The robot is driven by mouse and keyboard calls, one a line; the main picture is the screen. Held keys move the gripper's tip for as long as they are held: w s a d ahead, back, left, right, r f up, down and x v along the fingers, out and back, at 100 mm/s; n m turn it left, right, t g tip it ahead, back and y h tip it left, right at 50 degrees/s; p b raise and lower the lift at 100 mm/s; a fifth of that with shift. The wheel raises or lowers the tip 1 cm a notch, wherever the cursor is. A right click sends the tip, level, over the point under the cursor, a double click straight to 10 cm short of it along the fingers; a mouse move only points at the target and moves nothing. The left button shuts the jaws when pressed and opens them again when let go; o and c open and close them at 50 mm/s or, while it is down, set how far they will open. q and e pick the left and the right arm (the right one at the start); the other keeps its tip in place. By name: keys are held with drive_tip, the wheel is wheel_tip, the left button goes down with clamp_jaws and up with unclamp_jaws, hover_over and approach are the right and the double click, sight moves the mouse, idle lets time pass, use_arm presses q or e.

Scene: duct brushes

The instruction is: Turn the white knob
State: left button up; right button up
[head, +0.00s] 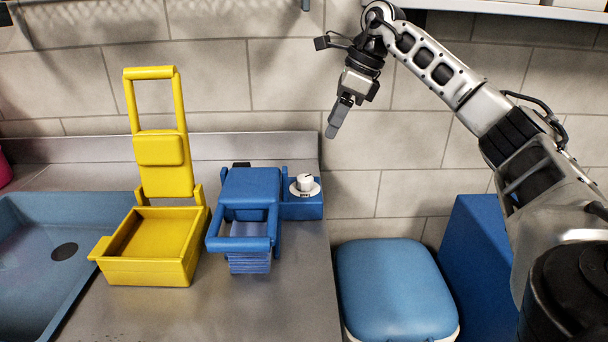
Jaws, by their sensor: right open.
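The white knob (305,183) sits on a round white dial plate on top of a blue box (302,207), at the right side of a blue device (249,196) on the counter. My right gripper (334,128) hangs from the arm that comes in from the right. It is above the knob and a little to its right in the head view, apart from it, with its fingers pointing down and slightly left. It is open, and nothing shows in it. My left gripper is not in view.
A yellow device (150,245) with a tall upright handle stands left of the blue one. A blue sink (30,265) is at far left. A blue-lidded bin (393,285) stands right of the counter (290,300). A tiled wall (225,75) is behind; a shelf (520,8) is at top right.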

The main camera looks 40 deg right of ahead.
sight(306, 177)
drive_tip(key=x, duration=1.4)
drive_tip(key=shift+a, duration=0.15)
drive_tip(key=c, duration=1)
